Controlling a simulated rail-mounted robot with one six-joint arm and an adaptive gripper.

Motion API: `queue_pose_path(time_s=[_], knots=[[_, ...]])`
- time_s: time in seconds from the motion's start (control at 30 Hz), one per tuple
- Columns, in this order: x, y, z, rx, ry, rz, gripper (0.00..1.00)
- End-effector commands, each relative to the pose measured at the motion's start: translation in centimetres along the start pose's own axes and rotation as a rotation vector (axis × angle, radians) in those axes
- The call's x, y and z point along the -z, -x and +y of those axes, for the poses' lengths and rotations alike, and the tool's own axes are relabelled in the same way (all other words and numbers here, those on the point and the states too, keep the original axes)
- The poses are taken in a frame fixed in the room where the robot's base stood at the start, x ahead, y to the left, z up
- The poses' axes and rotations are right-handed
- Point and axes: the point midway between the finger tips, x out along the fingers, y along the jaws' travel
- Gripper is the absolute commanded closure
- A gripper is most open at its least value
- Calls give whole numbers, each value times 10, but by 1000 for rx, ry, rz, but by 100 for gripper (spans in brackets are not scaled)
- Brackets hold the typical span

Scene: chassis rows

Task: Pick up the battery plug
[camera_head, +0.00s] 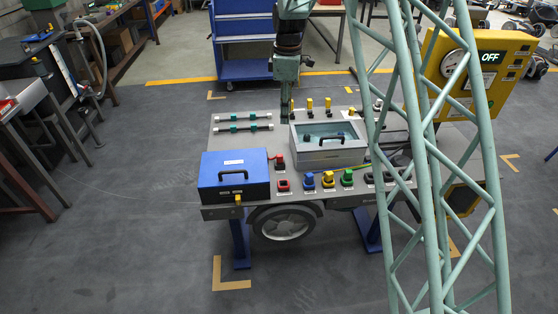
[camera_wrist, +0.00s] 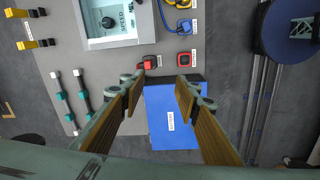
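A red plug (camera_head: 279,161), which looks like the battery plug, sits on the grey board just right of the blue box (camera_head: 234,174). Its label is too small to read. In the wrist view the red plug (camera_wrist: 148,62) lies just beyond my left-hand fingertip, and the blue box (camera_wrist: 172,118) lies between and below my fingers. A red socket (camera_head: 283,184) is in front of the plug; it also shows in the wrist view (camera_wrist: 184,58). My gripper (camera_wrist: 158,80) is open and empty, above the board. In the head view my gripper (camera_head: 285,112) points down behind the plug.
A clear-lidded grey case (camera_head: 328,155) stands right of the plug. Blue, yellow and green plugs (camera_head: 328,179) line the front edge. A yellow box reading OFF (camera_head: 487,75) stands at right.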

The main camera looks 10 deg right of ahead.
Motion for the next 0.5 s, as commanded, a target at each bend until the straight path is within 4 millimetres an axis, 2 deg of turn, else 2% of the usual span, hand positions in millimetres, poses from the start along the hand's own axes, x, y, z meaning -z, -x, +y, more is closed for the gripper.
queue_pose_path(time_s=[0.03, 0.5], knots=[[2, -11, 5, 6, 16, -2, 70], [13, -101, 42, 41, 171, -10, 70]])
